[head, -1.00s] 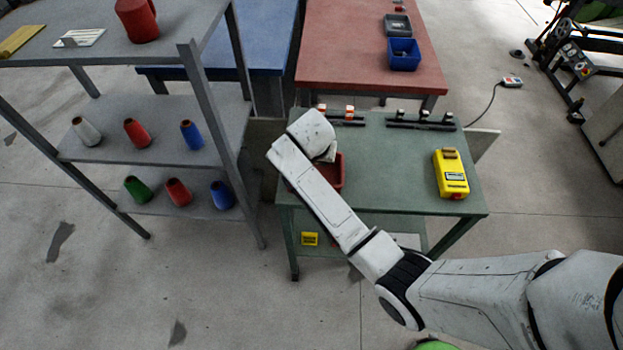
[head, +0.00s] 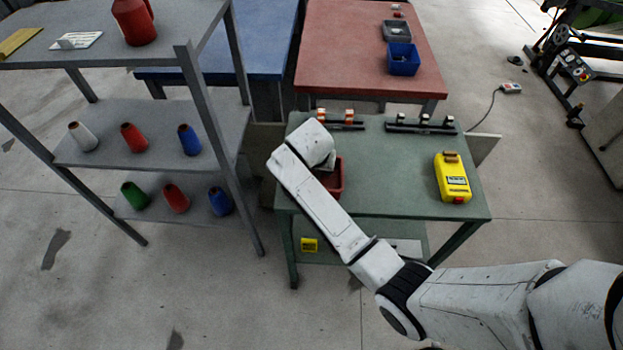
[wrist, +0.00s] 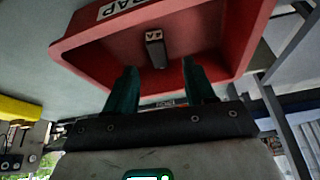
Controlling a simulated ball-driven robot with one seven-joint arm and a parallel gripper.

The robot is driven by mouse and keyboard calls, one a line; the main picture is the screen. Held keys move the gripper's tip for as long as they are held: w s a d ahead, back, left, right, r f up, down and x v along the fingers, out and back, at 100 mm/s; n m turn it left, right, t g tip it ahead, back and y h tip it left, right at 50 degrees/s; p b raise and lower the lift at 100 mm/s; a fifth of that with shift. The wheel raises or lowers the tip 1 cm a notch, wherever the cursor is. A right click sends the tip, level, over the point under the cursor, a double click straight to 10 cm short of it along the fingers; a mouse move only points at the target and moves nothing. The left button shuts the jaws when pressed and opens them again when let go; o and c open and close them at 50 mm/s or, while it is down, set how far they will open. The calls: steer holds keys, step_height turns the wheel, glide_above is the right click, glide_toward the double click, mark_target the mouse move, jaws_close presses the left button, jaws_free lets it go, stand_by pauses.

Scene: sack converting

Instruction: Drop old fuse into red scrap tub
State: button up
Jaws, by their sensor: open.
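The red scrap tub (head: 337,178) stands on the left part of the green table (head: 390,185), partly hidden by my arm in the head view. In the wrist view, the tub (wrist: 88,45) fills the upper part and carries a white label with black letters. A small dark fuse (wrist: 155,50) with a pale marking shows against the tub's inside; I cannot tell whether it rests on the bottom. My gripper (wrist: 159,64) has its two green fingers apart over the tub, with the fuse just beyond their tips. In the head view my arm hides the gripper.
A yellow device (head: 452,178) stands on the table's right side. Black rails with small blocks (head: 421,125) line its back edge. A grey shelf (head: 150,140) with several colored cones stands to the left. The table's middle is clear.

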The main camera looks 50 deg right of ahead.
steer(key=shift+r, duration=0.1)
steer(key=v, duration=1)
steer(key=shift+r, duration=0.3)
steer(key=shift+s+a, duration=0.15)
steer(key=s+a+f+n+y, duration=0.1)
steer(key=s+a+f+n, duration=0.2)
steer(key=s, duration=0.5)
steer(key=s+a+f+n+g+y, duration=0.1)
steer(key=s+a+f+n, duration=0.2)
steer(key=s, duration=0.4)
steer(key=s+a+f+n+y, duration=0.2)
steer(key=s+a+f+n, duration=0.2)
steer(key=s, duration=0.4)
steer(key=shift+s+a+n, duration=0.3)
steer(key=shift+s+n, duration=0.1)
steer(key=shift+n, duration=0.3)
steer(key=shift+d, duration=0.15)
